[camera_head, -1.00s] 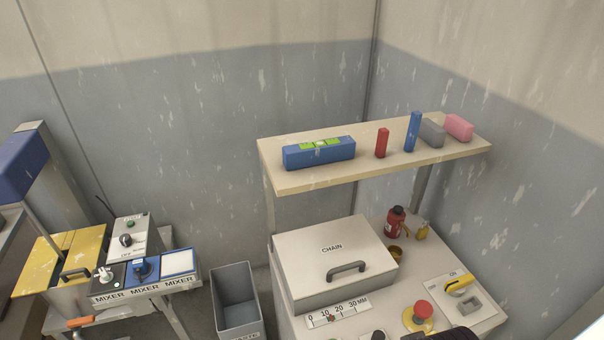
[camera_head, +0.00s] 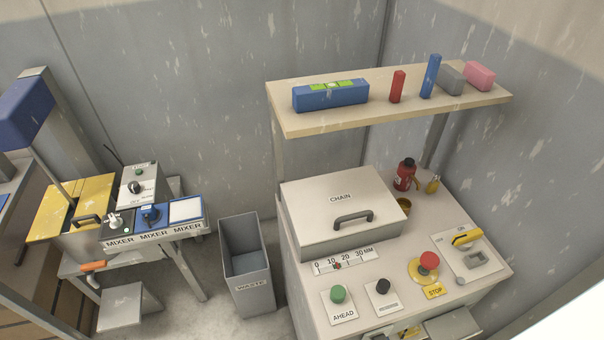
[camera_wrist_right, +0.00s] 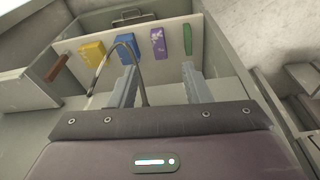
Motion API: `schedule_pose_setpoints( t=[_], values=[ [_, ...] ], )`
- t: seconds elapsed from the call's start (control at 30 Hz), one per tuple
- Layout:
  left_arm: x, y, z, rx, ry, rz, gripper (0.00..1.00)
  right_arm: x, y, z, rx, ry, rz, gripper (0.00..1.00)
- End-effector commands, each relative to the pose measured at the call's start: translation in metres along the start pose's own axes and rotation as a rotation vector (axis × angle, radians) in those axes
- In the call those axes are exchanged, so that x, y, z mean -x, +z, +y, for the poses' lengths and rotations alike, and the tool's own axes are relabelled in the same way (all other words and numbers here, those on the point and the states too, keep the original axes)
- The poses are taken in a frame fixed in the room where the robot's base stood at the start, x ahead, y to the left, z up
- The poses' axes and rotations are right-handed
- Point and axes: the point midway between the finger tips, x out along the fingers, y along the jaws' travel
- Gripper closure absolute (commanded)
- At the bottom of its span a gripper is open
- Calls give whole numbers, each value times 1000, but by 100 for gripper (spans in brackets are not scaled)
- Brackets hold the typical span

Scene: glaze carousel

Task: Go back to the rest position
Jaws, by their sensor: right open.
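My right gripper (camera_wrist_right: 160,84) shows in the right wrist view with its two grey fingers apart and nothing between them. Ahead of it is a pale panel (camera_wrist_right: 207,54) with yellow, blue, purple and green pieces in a row. A thin curved metal rod (camera_wrist_right: 138,66) rises by the left finger; whether it touches the finger I cannot tell. Neither gripper shows in the head view, and my left gripper is in no view.
A WASTE bin (camera_head: 245,268) and MIXER switches (camera_head: 150,216) stand left. Floor shows between mixer stand and bin.

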Motion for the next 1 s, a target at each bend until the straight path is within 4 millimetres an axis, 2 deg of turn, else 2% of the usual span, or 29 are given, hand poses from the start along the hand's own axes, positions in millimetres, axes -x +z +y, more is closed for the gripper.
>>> schedule_pose_setpoints(
  t=[0.03, 0.1, 0.2, 0.3, 0.4, 0.5, 0.63, 0.8, 0.9, 1.0],
  values=[
    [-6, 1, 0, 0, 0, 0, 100, -30, 24, -2, 3, -2, -23, 56],
    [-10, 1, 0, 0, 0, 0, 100, -62, 55, -3, 6, -3, -38, 56],
    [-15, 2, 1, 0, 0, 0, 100, -100, 104, -5, 12, -6, -61, 56],
    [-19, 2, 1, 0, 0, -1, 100, -126, 150, -6, 16, -7, -79, 56],
    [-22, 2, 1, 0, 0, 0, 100, -141, 188, -6, 20, -8, -93, 56],
    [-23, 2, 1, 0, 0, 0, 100, -148, 212, -6, 23, -9, -100, 56],
    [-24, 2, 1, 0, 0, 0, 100, -150, 227, -6, 25, -9, -104, 56],
    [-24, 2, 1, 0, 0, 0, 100, -150, 228, -6, 25, -9, -104, 56],
    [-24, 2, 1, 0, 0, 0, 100, -150, 228, -6, 25, -9, -104, 64],
    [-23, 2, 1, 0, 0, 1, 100, -150, 228, -6, 25, -9, -105, 64]
  ],
)
